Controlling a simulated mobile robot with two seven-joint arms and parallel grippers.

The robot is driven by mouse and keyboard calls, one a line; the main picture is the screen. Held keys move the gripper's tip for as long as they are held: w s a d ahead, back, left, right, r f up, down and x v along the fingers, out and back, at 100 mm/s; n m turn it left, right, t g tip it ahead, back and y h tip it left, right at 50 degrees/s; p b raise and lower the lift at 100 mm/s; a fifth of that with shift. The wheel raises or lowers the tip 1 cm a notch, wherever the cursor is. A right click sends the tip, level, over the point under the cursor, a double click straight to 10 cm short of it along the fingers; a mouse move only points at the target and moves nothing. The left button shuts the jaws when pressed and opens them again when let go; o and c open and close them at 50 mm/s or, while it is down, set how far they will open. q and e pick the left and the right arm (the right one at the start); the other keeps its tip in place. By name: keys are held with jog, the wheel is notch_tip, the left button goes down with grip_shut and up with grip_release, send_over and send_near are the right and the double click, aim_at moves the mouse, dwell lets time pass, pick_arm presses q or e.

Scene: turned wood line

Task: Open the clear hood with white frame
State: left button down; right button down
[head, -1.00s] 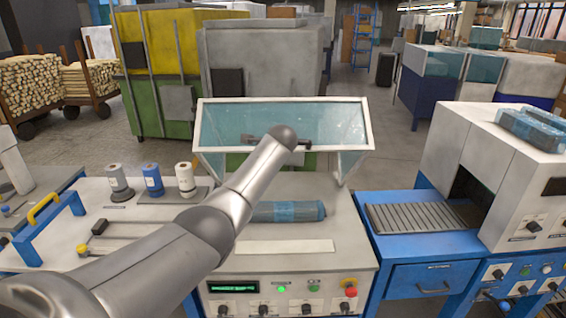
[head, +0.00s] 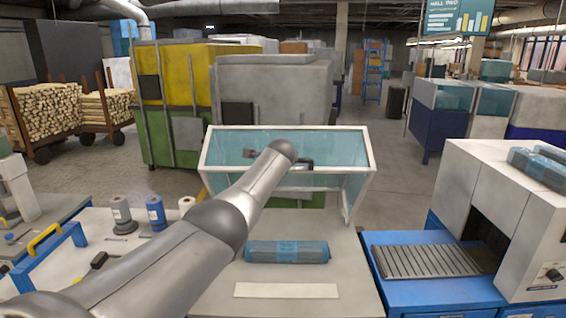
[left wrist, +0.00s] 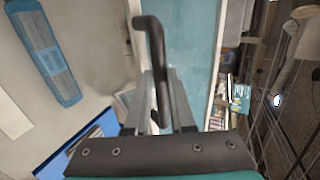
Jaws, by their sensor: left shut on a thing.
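The clear hood with the white frame (head: 366,150) stands raised over the back of the grey machine table in the head view. Its bluish clear panel (head: 226,150) faces me, and open space shows beneath its front edge. A dark bar handle (head: 306,162) is on the panel, partly hidden by my left arm. In the left wrist view, the black handle (left wrist: 152,35) runs down to my left gripper (left wrist: 160,95), which is shut on it. My forearm hides the gripper's fingers in the head view. My right gripper is in neither view.
A blue-wrapped bundle (head: 287,252) lies on the table below the hood, with a pale strip (head: 286,290) in front. Spools (head: 155,212) stand at the left. A blue bench with a roller conveyor (head: 430,261) and white machine (head: 490,190) stand at the right.

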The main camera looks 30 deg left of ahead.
pick_arm(q)
jog(key=shift+r, duration=0.2)
jog(key=c, duration=0.8)
grip_release()
jog(key=shift+f, duration=0.15)
jog(key=shift+o, duration=0.2)
jog(key=shift+s, duration=0.1)
jog(key=v, duration=1.5)
